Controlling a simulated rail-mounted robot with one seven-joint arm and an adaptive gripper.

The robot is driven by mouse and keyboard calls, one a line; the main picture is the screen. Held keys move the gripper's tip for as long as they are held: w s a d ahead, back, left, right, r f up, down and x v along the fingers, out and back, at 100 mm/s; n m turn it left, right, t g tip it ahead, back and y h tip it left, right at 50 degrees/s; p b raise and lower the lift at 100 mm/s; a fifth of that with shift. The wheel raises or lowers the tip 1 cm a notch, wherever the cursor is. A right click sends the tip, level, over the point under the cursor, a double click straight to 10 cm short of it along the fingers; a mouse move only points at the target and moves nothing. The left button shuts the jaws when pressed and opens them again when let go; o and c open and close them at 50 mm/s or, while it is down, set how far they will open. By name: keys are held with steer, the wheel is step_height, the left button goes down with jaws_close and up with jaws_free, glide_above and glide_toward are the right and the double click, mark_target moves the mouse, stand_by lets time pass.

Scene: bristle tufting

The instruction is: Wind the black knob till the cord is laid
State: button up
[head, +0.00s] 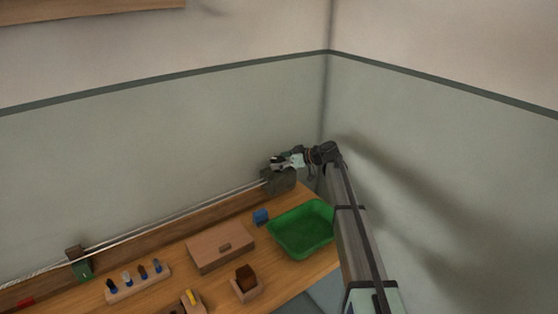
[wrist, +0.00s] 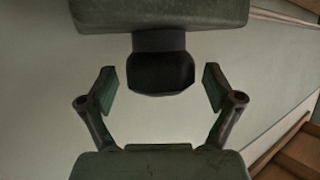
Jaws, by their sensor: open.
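In the wrist view the black knob (wrist: 160,73) sticks out from a grey-green housing (wrist: 160,12). My gripper (wrist: 160,90) is open, with one finger on each side of the knob and a visible gap on both sides. In the head view my gripper (head: 290,161) is at the grey housing (head: 279,182) at the right end of the bench's back edge; the knob is hidden there. A pale cord (head: 170,219) runs from the housing leftward along the back of the bench to a bracket (head: 80,265).
A green tray (head: 331,220) and a small blue block (head: 261,216) stand below the housing. A wooden box (head: 220,258), a rack of several handled tools (head: 138,284) and a small holder with a brown block (head: 246,285) are on the bench. Walls stand close behind and to the right.

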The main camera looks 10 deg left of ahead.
steer(key=shift+a, duration=0.2)
steer(key=c, duration=1.1)
steer(key=shift+s+f+m+t+b, duration=0.15)
steer(key=shift+m+t+b, duration=0.15)
steer(key=shift+b, duration=0.2)
steer(key=shift+c, duration=0.2)
steer(key=shift+f+m+t+h+b, duration=0.1)
steer(key=shift+m+t+h+b, duration=0.3)
steer(key=shift+b, duration=0.4)
steer(key=shift+s+m+t+h+b, duration=0.1)
steer(key=shift+m+t+h+b, duration=0.5)
steer(key=shift+m+t+b, duration=0.55)
steer(key=shift+a+r+m+t+h, duration=0.1)
steer(key=shift+r+m+t+h, duration=0.15)
steer(key=shift+m+t+h, duration=0.75)
steer(key=shift+m+t+h+p, duration=0.5)
steer(key=shift+m+t+h, duration=0.3)
steer(key=shift+m, duration=0.25)
steer(key=shift+w, duration=0.2)
